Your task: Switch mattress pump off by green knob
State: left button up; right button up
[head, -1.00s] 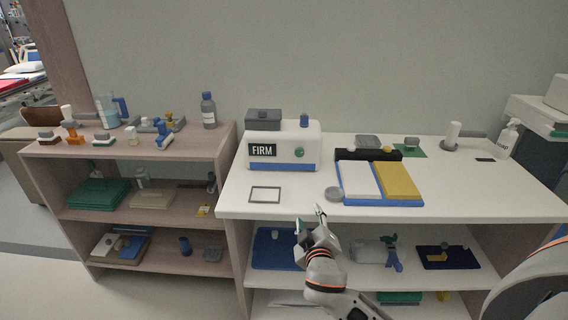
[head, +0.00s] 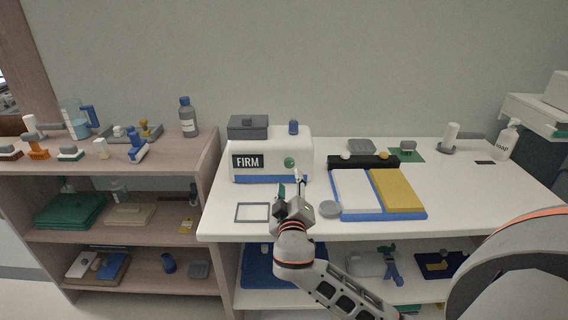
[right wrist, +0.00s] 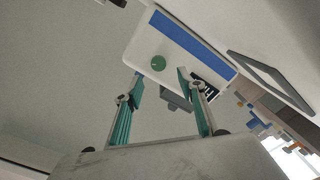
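The mattress pump (head: 262,152) is a white box with a blue base strip, standing on the white counter. Its front has a black FIRM label (head: 247,161) and a round green knob (head: 289,162). In the right wrist view the knob (right wrist: 158,63) lies ahead of the fingers, on the pump's white front. My right gripper (head: 290,184) is just in front of the pump, below the knob and apart from it. Its fingers (right wrist: 160,80) are spread with nothing between them. My left gripper is not in view.
A grey-framed panel (head: 252,212) lies on the counter before the pump. A grey box (head: 248,124) sits on the pump. Shelves with several items stand left.

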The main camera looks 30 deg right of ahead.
aim_at(289, 164)
jog(key=shift+w+d+r, duration=0.25)
jog(key=shift+w+r, duration=0.05)
jog(key=shift+w, duration=0.15)
jog(key=x, duration=0.6)
jog(key=shift+w+d+f, duration=0.1)
jog(key=shift+w+d, duration=0.1)
jog(key=shift+c, duration=0.3)
jog(key=c, duration=1)
